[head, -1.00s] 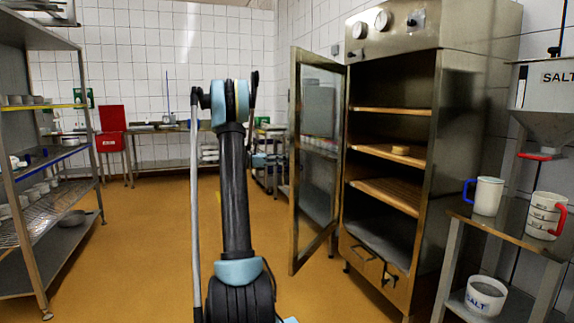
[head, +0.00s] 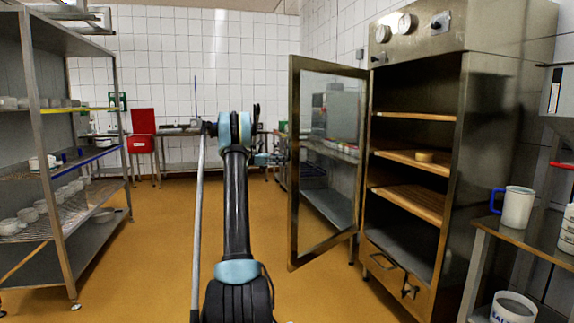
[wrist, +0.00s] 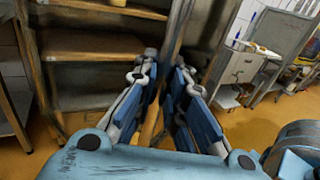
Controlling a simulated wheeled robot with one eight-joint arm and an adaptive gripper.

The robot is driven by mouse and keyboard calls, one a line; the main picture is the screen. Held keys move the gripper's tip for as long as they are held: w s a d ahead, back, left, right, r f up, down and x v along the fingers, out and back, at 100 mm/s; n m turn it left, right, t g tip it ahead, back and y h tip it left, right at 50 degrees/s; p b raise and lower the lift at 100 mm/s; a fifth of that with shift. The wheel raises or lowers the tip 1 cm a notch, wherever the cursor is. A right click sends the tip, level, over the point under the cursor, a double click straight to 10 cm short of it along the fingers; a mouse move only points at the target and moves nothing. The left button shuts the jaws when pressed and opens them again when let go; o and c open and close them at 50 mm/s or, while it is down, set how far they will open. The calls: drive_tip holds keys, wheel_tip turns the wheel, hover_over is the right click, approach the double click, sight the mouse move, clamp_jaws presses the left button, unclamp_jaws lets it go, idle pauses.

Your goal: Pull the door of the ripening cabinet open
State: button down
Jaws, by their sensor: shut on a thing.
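The ripening cabinet (head: 470,140) is a tall steel cabinet on the right in the head view. Its glazed, steel-framed door (head: 294,190) stands wide open, hinged on the cabinet's left side, with its free edge to the left. My gripper (head: 275,159) is beside that free edge, small and partly hidden behind my arm. In the wrist view my gripper (wrist: 165,80) has its blue fingers closed around the upright edge of the door (wrist: 178,35). Whether it holds the handle or the frame itself cannot be told.
The open cabinet shows wooden shelves with one cheese (head: 424,156). A steel rack (head: 45,130) with moulds stands at left. A side table (head: 530,237) with a white jug (head: 516,207) is at right. The yellow floor (head: 150,260) between is clear.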

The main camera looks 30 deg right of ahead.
drive_tip(key=shift+w+a, duration=0.1)
drive_tip(key=shift+a, duration=0.2)
drive_tip(key=c, duration=1.6)
unclamp_jaws()
drive_tip(key=shift+a, duration=0.1)
drive_tip(key=shift+c, duration=0.2)
drive_tip(key=shift+d, duration=0.2)
drive_tip(key=v, duration=0.7)
drive_tip(key=shift+w+a, duration=0.2)
drive_tip(key=shift+a, duration=0.05)
